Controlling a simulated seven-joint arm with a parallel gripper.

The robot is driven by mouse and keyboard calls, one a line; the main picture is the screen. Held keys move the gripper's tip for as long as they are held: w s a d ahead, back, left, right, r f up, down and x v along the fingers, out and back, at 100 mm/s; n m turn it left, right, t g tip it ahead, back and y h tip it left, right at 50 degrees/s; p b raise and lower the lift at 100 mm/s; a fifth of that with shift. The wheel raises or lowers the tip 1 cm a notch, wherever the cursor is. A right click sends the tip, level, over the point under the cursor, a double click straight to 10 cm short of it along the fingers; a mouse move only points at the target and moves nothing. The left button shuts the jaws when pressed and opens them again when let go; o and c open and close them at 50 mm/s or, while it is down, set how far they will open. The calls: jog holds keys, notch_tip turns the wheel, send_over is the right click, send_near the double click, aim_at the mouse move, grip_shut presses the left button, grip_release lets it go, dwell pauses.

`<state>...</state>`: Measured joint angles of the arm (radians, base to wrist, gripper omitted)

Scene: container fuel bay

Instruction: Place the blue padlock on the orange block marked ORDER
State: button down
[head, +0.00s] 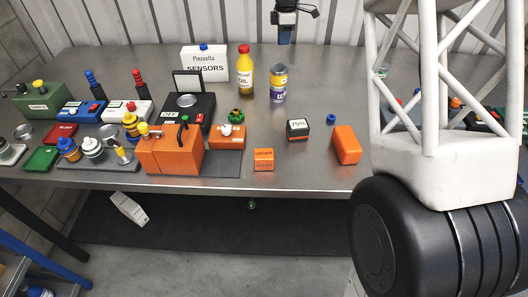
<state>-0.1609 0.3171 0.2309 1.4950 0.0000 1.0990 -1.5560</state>
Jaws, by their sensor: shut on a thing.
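My gripper (286,22) hangs at the top middle, above the back of the table. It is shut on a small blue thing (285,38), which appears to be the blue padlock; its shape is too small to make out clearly. The orange block marked ORDER (264,160) stands near the table's front edge, well below and slightly left of my gripper. Its visible top is bare.
On the metal table, a yellow bottle (245,72) and a can (278,83) stand near my gripper. A black 75% box (298,129), a small blue item (331,118) and a plain orange block (346,145) stand right of the ORDER block. Left is crowded.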

jog(key=s+a+r+n, duration=0.2)
jog(key=s+r, duration=0.1)
jog(key=s, duration=1.2)
jog(key=s+a+r+n, duration=0.1)
jog(key=s+r+n, duration=0.1)
jog(key=s, duration=1.2)
jog(key=s+d+f+n, duration=0.2)
jog(key=s+f, duration=0.1)
jog(key=s, duration=1.1)
jog(key=s+d+f+n, duration=0.1)
jog(key=s+d+f, duration=0.15)
jog(key=s, duration=1.25)
jog(key=shift+w+a+f, duration=0.1)
jog(key=shift+a+f, duration=0.05)
jog(key=shift+f, duration=0.7)
jog(key=shift+w+a+f, duration=0.15)
jog(key=shift+a+f, duration=0.05)
jog(key=shift+f, duration=0.65)
jog(key=shift+w+a+f, duration=0.1)
jog(key=shift+a+f, duration=0.05)
jog(key=shift+f, duration=0.7)
jog(key=shift+w, duration=0.1)
send_over(264, 153)
jog(key=shift+f, duration=0.75)
jog(key=shift+f, duration=0.1)
jog(key=shift+f, duration=1.65)
